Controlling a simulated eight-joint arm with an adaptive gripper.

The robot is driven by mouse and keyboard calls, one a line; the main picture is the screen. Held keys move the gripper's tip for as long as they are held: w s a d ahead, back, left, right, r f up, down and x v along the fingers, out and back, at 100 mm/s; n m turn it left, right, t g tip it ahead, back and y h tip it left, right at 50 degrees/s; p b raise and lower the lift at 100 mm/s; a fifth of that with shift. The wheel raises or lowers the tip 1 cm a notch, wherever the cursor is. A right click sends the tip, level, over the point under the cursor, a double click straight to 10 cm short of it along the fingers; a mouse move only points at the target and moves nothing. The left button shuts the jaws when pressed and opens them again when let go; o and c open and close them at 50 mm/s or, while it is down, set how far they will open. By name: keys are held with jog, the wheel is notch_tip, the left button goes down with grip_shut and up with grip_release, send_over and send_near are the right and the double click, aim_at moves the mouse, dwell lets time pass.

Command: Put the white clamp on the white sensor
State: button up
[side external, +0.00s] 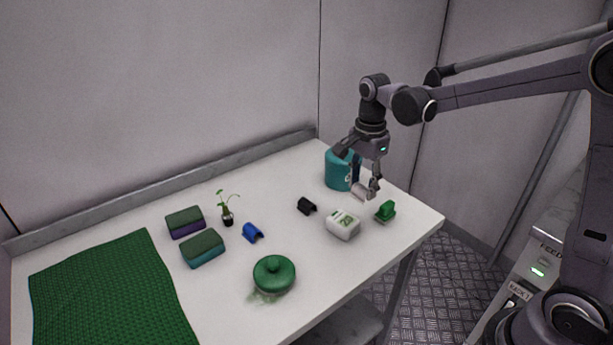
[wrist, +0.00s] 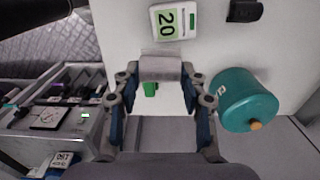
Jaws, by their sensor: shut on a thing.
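The white clamp (side external: 360,191) is between the fingers of my gripper (side external: 367,188), held above the table near its right end. In the wrist view the clamp (wrist: 160,67) is a pale curved piece spanning my gripper's (wrist: 162,76) two fingertips, which are shut on it. The white sensor (side external: 342,225) is a white box with a green-edged display on the table, below and to the left of my gripper. In the wrist view the sensor (wrist: 176,20) shows "20" and lies beyond the clamp, which appears apart from it.
A teal canister (side external: 339,170) stands close behind my gripper. A green clamp-like piece (side external: 385,211) is right of the sensor, a black one (side external: 307,206) left, and a blue one (side external: 253,233) farther left. A green lidded pot (side external: 274,273), two sponges, a plant and a green mat lie left.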

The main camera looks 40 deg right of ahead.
jog(key=w+a+f, duration=0.2)
jog(key=a, duration=0.1)
jog(key=shift+a+f, duration=0.2)
jog(key=shift+f, duration=2)
jog(key=shift+f, duration=0.1)
jog(key=o, duration=0.8)
